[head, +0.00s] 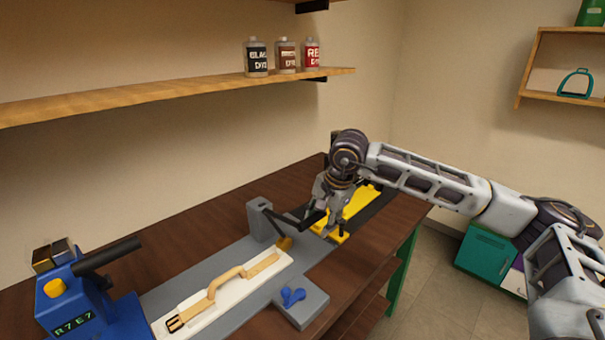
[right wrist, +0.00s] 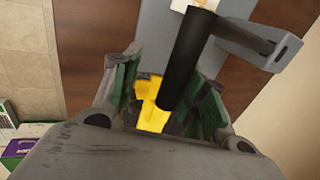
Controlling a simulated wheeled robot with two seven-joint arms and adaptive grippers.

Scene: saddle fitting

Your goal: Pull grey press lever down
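The grey press (head: 259,222) stands on the grey bench plate in the middle of the table. Its lever ends in a black handle (head: 312,217), which reaches right toward my right gripper (head: 325,207). In the right wrist view the black handle (right wrist: 184,62) runs between the two spread green-padded fingers of my right gripper (right wrist: 172,72). A gap shows on the handle's left side; it lies close to the right finger, and contact cannot be told. The grey post (right wrist: 285,52) also shows at the top right there. My left gripper is not in view.
A blue machine (head: 75,300) with another black handle stands at the left. A tan strap (head: 225,282) lies on a white strip beside the press. A small blue piece (head: 292,297) sits on a grey block. A yellow tray (head: 360,203) lies beyond my right gripper. A shelf with bottles hangs above.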

